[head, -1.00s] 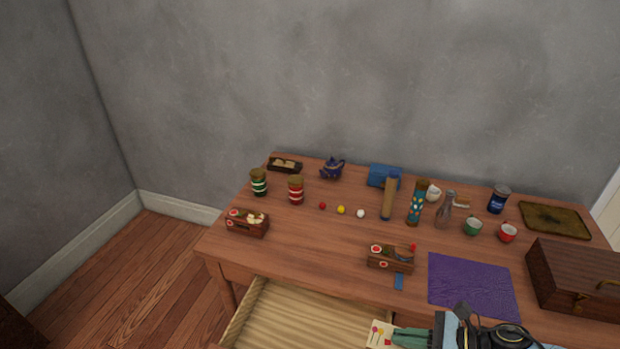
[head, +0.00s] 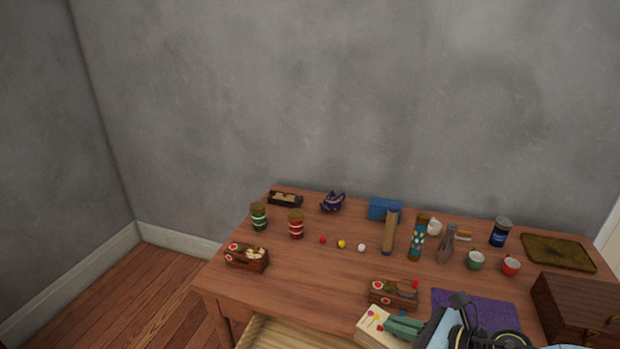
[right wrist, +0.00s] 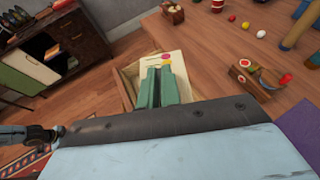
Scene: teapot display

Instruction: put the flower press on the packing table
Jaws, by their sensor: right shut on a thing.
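The flower press (head: 373,324) is a flat cream block with coloured flowers printed on its face. It shows at the bottom of the head view and in the right wrist view (right wrist: 172,61). My right gripper (head: 403,327) has green fingers shut on the press; the fingers also show in the right wrist view (right wrist: 160,88). In the wrist view the press overlaps the open drawer (right wrist: 127,86). My left gripper is not in view. A wooden table (head: 300,275) fills the lower middle of the head view; whether it is the packing table, I cannot tell.
A decorated box (head: 393,293) and a purple cloth (head: 478,306) lie near the press. A wooden chest (head: 578,308) stands at the right. Jars, a teapot (head: 332,202), small balls and cups stand farther back. A cabinet (right wrist: 60,45) shows at left in the wrist view.

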